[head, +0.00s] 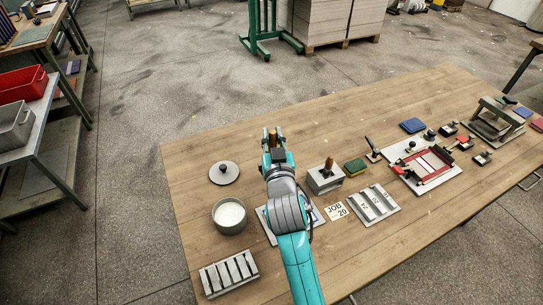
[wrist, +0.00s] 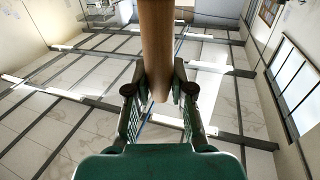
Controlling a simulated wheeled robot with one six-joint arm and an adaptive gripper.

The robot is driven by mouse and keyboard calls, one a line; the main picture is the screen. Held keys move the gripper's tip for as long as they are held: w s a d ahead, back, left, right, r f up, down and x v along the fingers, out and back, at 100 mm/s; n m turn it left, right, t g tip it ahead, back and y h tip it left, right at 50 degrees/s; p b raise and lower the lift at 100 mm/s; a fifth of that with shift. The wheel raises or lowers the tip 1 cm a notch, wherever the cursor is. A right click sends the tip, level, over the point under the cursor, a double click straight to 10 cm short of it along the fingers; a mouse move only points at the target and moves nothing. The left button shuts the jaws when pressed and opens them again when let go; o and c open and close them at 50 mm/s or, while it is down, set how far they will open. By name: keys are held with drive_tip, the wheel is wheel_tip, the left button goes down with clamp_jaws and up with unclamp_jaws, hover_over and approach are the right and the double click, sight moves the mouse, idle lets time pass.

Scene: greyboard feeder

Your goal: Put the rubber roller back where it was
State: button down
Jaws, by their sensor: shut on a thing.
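My gripper (head: 272,134) is raised at the end of my arm, above the far left part of the wooden table. In the wrist view my gripper (wrist: 160,88) is shut on a brown, rounded wooden handle (wrist: 156,45), which I take to be the rubber roller's. The handle runs up out of the top of the picture, so the roller end does not show there. In the head view only a small brown bit of the held thing (head: 279,133) shows between the fingers. Where the roller stood before cannot be told.
The wooden table (head: 300,110) carries a round lid (head: 224,173), a pot of white stuff (head: 230,214), a slotted grey block (head: 229,272), a metal block with a wooden knob (head: 325,179), a JOB 20 card (head: 336,211) and a red frame (head: 431,168). My arm hides part of a plate. The table's far left is clear.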

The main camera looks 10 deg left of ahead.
drive_tip(key=shift+f, duration=2.95)
drive_tip(key=c, duration=1)
unclamp_jaws()
drive_tip(key=v, duration=1.2)
